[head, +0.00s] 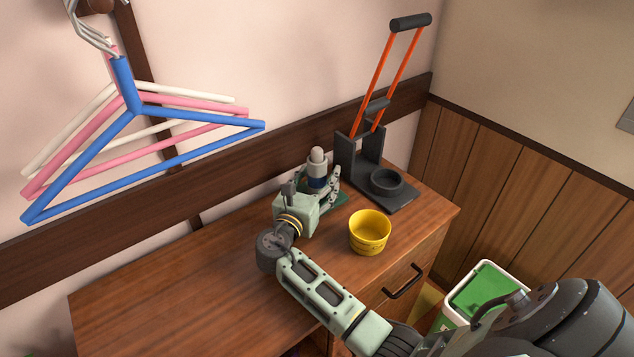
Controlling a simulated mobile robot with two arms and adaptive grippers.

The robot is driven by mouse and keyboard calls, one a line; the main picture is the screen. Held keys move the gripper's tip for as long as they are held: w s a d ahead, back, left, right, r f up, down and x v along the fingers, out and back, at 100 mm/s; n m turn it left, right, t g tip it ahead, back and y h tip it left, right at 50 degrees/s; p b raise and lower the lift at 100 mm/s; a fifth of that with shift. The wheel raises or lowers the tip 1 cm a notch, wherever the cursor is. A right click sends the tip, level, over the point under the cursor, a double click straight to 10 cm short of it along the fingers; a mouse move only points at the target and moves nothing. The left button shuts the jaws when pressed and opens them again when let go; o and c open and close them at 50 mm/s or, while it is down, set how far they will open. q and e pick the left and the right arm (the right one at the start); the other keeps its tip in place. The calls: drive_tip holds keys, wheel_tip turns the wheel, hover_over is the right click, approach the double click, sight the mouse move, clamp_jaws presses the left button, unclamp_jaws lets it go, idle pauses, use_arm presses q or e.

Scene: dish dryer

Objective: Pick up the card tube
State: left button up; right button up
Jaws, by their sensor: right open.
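I cannot make out a clear card tube. An upright cylinder (317,157) with a pale rounded top and a dark blue band stands near the back of the wooden cabinet top (190,290). I cannot tell whether it is the tube. My right gripper (322,186) is open and low over the cabinet, close in front of this cylinder, with a finger at its right side. The gripper hides the cylinder's lower part, and I cannot tell whether they touch. My left gripper is out of view.
A yellow cup (370,233) stands right of my gripper. A dark stand with orange rails (388,190) is at the back right. Coloured hangers (138,112) hang at the upper left. A green-lidded bin (484,289) is at the lower right. The cabinet's left part is clear.

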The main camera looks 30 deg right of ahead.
drive_tip(key=shift+c, duration=0.3)
drive_tip(key=c, duration=0.8)
